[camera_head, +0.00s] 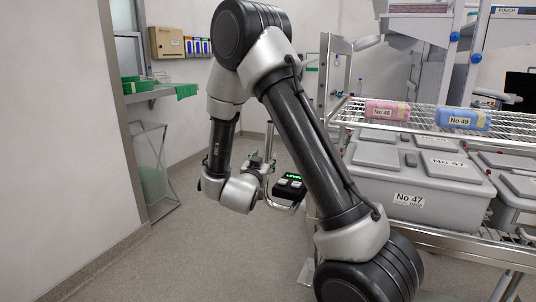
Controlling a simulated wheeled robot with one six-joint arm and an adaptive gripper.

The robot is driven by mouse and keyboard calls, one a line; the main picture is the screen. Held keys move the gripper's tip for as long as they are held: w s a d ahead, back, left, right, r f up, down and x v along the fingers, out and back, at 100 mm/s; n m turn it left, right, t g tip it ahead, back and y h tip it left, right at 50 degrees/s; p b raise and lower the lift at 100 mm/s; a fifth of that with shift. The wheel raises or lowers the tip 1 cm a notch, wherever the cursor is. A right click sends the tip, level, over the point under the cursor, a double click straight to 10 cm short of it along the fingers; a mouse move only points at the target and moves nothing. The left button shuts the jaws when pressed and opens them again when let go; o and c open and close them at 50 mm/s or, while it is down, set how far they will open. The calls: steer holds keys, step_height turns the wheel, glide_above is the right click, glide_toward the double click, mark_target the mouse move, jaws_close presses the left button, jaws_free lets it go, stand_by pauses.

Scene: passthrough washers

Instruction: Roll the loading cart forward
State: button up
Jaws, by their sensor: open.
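The loading cart looks like the wire-shelved metal rack (427,235) filling the right side, though the picture does not make this certain. Its upper wire shelf (410,118) carries a pink pack (388,111) and a blue pack (463,119). Its lower level carries grey lidded bins, one marked No 47 (420,190). My arm folds down in front, left of the rack. My gripper (264,168) is at its wrist end, small and partly hidden, beside a black box with green lights (290,186) and a curved metal bar (281,206). It is open; contact with the bar cannot be told.
Grey floor (180,250) is clear at the lower left. A white wall (60,150) with a door frame stands at the left. A shelf (160,91) with green items and a clear bin (152,165) stand behind it.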

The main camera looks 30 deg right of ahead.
mark_target(267, 154)
steer(key=x, duration=0.7)
jaws_close()
